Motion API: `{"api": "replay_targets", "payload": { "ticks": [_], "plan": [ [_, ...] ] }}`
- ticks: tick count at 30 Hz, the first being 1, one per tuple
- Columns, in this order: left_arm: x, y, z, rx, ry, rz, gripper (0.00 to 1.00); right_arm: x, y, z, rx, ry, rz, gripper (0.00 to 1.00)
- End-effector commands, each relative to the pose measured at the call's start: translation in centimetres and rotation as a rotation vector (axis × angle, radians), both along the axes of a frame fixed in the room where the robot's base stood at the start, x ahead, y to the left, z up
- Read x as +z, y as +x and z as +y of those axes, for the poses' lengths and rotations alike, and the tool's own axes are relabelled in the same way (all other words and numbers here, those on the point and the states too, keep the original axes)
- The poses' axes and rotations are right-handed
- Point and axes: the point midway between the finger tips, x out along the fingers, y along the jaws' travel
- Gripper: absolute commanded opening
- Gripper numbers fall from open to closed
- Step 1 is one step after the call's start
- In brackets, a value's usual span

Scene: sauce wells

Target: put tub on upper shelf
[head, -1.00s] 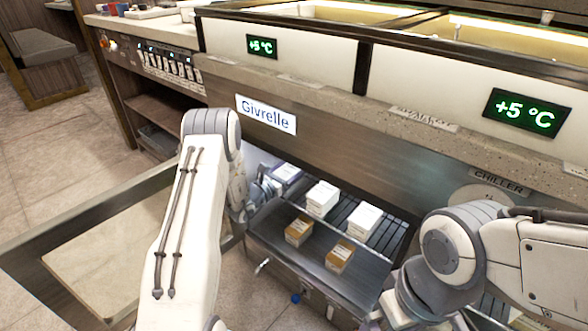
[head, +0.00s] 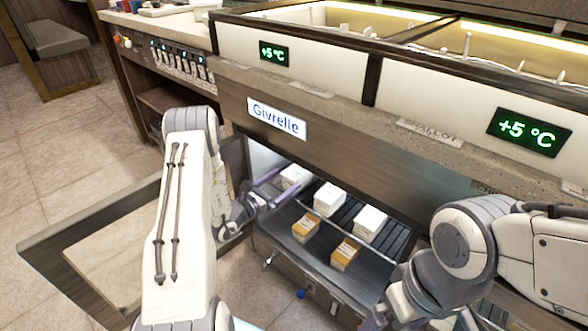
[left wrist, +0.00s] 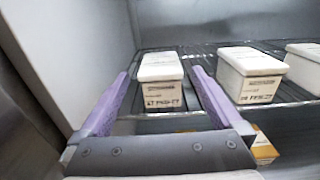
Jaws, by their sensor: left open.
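A white tub (head: 296,177) stands at the left end of the upper wire shelf in the open chiller. It also shows in the left wrist view (left wrist: 162,85), upright, with a printed label. My left gripper (head: 275,187) is open, its purple fingers pointing at this tub. In the left wrist view the fingertips (left wrist: 160,74) appear on either side of the tub; I cannot tell whether they touch it. Two more white tubs, a middle one (head: 329,199) and a right one (head: 369,223), stand along the wire shelf (left wrist: 205,106). My right gripper's fingers are not visible.
Two yellow-brown tubs, a left one (head: 305,227) and a right one (head: 345,254), sit lower, in front of the white tubs. The chiller's side wall (left wrist: 75,45) is close on the left. The open door (head: 100,240) stands left of my left arm.

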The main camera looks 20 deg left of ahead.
Motion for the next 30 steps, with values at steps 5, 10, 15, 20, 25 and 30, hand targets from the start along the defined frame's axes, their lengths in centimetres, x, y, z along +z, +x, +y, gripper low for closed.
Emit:
{"api": "replay_targets", "payload": {
  "ticks": [5, 10, 15, 20, 25, 30],
  "plan": [
    [0.1, -2.0, 0.8, 0.001, 0.0, 0.001, 1.0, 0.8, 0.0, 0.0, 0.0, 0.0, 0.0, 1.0],
    [0.0, -2.5, 0.9, -0.002, 0.0, 0.0, 1.0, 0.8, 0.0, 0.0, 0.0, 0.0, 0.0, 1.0],
    [-0.1, -2.5, 0.9, -0.002, 0.001, 0.0, 1.0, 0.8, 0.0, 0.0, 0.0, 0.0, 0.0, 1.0],
    [-0.1, -2.2, 0.8, -0.002, 0.002, -0.001, 1.0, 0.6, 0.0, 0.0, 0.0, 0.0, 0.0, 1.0],
    [-0.3, -0.4, 0.0, -0.005, 0.004, -0.001, 1.0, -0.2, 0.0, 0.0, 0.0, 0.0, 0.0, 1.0],
    [-0.4, 2.8, -1.1, -0.006, 0.005, -0.004, 1.0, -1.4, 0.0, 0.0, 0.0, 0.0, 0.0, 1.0]
  ]
}}
